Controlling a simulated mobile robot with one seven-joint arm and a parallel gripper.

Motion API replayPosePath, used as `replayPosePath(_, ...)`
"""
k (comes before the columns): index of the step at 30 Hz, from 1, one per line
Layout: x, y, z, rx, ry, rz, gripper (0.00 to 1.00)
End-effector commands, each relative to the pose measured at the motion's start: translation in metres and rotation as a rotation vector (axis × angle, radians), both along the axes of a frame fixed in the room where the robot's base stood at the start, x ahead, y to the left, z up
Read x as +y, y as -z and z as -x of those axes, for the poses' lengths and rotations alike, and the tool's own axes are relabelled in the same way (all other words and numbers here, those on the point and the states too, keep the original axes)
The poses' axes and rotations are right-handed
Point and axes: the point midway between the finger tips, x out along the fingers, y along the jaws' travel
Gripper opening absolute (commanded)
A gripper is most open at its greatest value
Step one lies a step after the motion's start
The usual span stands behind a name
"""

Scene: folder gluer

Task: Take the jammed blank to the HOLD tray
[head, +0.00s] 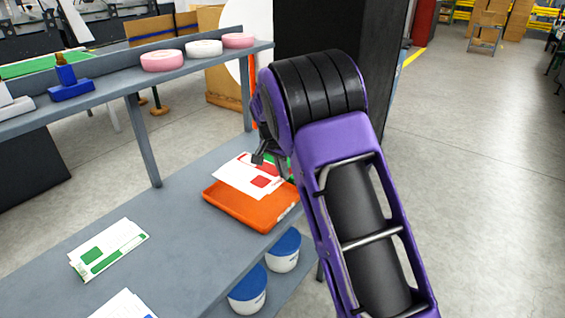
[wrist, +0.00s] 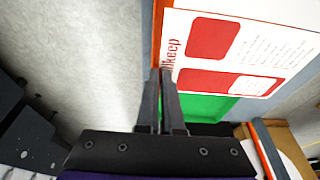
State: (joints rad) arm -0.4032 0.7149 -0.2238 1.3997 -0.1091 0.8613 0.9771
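A white blank with red panels (head: 238,179) is over the orange tray (head: 239,208) on the lower grey bench. It covers much of the tray and looks slightly raised or tilted; any contact with the tray is unclear. No tray label is readable. My gripper (head: 258,158) is at the blank's far edge, partly hidden by my purple arm. In the wrist view my gripper's fingers (wrist: 165,73) are close together at the edge of the blank (wrist: 245,22) and appear shut on it. A strip of orange shows beside the blank there.
A green surface (wrist: 212,106) shows beyond the blank in the wrist view. A green-printed blank (head: 108,248) lies on the bench at left. Blue-lidded tubs (head: 247,290) stand below. The grey shelf (head: 195,66) above carries tape rolls (head: 162,60). Floor at right is open.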

Motion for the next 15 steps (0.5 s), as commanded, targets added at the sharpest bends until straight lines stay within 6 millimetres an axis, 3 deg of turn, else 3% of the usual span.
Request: replayPosePath(15,0.0,0.028,0.0,0.001,-0.001,0.0,0.0)
